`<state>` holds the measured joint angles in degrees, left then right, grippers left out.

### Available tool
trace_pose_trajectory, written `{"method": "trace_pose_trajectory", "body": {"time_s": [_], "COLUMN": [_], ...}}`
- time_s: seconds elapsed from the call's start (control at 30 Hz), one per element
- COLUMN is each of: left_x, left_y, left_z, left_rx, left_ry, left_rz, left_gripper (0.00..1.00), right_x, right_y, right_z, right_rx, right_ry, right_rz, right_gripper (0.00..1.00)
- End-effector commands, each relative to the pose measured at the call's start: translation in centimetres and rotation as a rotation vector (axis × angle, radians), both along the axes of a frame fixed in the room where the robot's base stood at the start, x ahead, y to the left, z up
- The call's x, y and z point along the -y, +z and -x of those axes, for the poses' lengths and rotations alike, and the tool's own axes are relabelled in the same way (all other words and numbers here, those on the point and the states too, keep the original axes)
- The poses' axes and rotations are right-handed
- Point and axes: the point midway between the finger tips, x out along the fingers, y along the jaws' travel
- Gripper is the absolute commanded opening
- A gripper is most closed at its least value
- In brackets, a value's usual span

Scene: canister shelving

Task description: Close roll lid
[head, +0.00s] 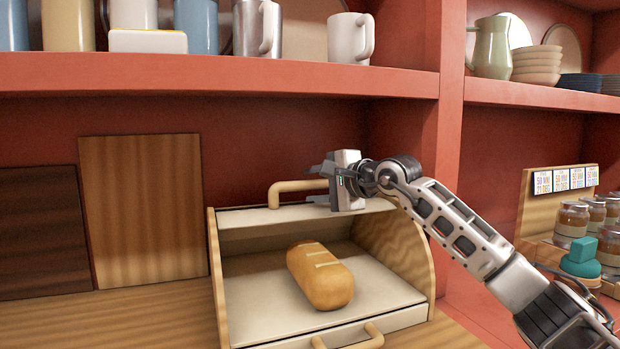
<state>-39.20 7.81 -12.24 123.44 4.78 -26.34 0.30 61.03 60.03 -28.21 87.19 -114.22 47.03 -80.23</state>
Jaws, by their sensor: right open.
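A wooden bread box (216,262) with cream panels stands on the wooden counter. Its roll lid (243,217) is rolled up to the top, and the front is open. The lid's wooden handle (283,187) sticks up at the top left of the lid. A loaf of bread (320,277) lies inside on the cream floor. My right gripper (318,184) is open at the lid's top edge, its fingers pointing left close to the right end of the handle. I cannot tell whether it touches the handle. My left gripper is not in view.
A red shelf (220,77) with mugs runs above the box. Two wooden boards (142,210) lean on the back wall at left. A drawer handle (350,338) juts out at the box's lower front. Jars (572,220) stand at right, beyond a red upright (449,150).

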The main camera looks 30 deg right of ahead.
Motion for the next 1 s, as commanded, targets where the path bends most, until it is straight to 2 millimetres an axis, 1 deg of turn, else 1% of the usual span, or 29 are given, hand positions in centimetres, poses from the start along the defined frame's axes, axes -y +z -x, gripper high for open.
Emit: {"method": "trace_pose_trajectory", "body": {"time_s": [0.03, 0.1, 0.2, 0.5, 0.53, 0.57, 0.6, 0.67, 0.87, 1.0], "left_x": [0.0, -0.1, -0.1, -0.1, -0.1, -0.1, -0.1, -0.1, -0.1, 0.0], "left_y": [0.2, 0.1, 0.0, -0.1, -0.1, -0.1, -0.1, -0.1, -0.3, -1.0], "left_z": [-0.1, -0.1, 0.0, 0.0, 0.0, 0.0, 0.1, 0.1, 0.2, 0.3], "left_rx": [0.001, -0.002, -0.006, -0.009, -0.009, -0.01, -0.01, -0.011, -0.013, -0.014], "left_ry": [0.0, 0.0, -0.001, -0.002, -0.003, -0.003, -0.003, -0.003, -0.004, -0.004], "left_rz": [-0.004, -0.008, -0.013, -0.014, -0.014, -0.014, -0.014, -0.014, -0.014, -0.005], "left_gripper": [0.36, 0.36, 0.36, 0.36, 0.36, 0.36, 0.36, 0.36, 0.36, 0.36], "right_x": [-0.1, -0.2, -0.3, -0.3, -0.3, -0.3, -0.3, -0.3, -0.4, -1.5], "right_y": [0.1, -0.1, -0.3, -0.5, -0.5, -0.4, -0.4, -0.4, -0.5, -0.7], "right_z": [-0.7, -1.3, -1.8, -2.0, -2.0, -2.0, -2.0, -2.0, -2.0, -2.0], "right_rx": [0.001, 0.003, 0.002, 0.001, 0.001, 0.001, 0.001, 0.001, 0.004, 0.029], "right_ry": [0.0, -0.001, 0.0, -0.001, -0.001, -0.001, -0.001, -0.001, 0.002, 0.016], "right_rz": [-0.004, -0.002, -0.001, -0.001, -0.001, -0.001, -0.001, -0.001, 0.0, 0.006], "right_gripper": [0.41, 0.41, 0.41, 0.41, 0.36, 0.28, 0.16, 0.0, 0.0, 0.0]}}
